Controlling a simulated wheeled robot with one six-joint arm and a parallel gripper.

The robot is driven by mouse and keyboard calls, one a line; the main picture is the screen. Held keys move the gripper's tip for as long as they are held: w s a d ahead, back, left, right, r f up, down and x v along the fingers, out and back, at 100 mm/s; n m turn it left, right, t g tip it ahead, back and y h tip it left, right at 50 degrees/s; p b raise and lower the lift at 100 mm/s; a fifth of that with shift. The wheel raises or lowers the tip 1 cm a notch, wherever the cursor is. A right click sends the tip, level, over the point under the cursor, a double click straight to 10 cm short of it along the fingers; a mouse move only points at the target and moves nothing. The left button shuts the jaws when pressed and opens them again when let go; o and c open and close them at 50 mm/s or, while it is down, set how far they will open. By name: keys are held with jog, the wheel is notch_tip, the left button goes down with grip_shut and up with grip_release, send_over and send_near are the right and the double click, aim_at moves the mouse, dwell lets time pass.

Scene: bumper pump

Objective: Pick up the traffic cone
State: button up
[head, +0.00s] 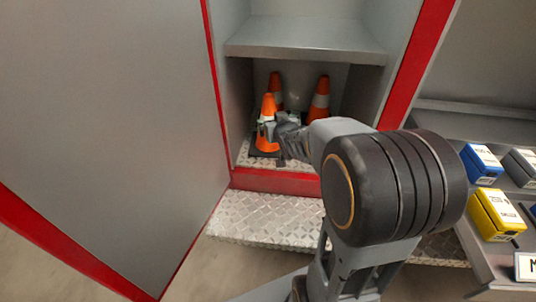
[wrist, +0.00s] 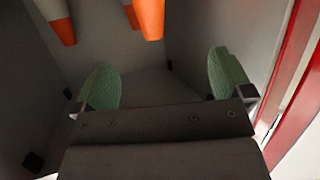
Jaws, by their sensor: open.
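Three orange and white traffic cones stand in the lower compartment of a grey cabinet. The front cone (head: 268,104) is on a dark base, with a back left cone (head: 276,84) and a back right cone (head: 320,98) behind it. My gripper (head: 268,127) is at the front cone's mid-height and hides part of it. In the wrist view, my gripper (wrist: 164,82) has its two green finger pads spread apart, with nothing seen between them. Orange cone parts (wrist: 149,18) show at the top edge there. I cannot tell whether the fingers touch the front cone.
A shelf (head: 305,38) roofs the compartment, and red-edged grey walls flank it. A large grey panel (head: 110,110) stands at the left. A diamond-plate step (head: 262,217) lies below. Blue (head: 482,164) and yellow (head: 497,215) boxes sit on racks at the right.

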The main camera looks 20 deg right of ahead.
aim_at(271, 112)
jog(key=w+d+f+t+b, duration=0.3)
jog(key=w+f+t+b, duration=0.1)
jog(key=f+b, duration=0.15)
jog(key=shift+y, duration=0.3)
jog(key=w, duration=0.5)
jog(key=w+d, duration=0.1)
jog(key=w, duration=0.2)
jog(key=shift+w+f, duration=0.2)
jog(key=shift+w, duration=0.05)
jog(key=shift+w+d+f+b, duration=0.1)
jog(key=shift+w+d+b, duration=0.1)
jog(key=shift+w, duration=1.1)
jog(key=shift+w+d+f+b, duration=0.1)
jog(key=shift+w+d+b, duration=0.1)
jog(key=shift+w, duration=1.1)
jog(key=shift+c, duration=0.2)
jog(key=c, duration=1.6)
jog(key=shift+r, duration=0.15)
jog(key=shift+c, duration=0.9)
jog(key=shift+r, duration=0.15)
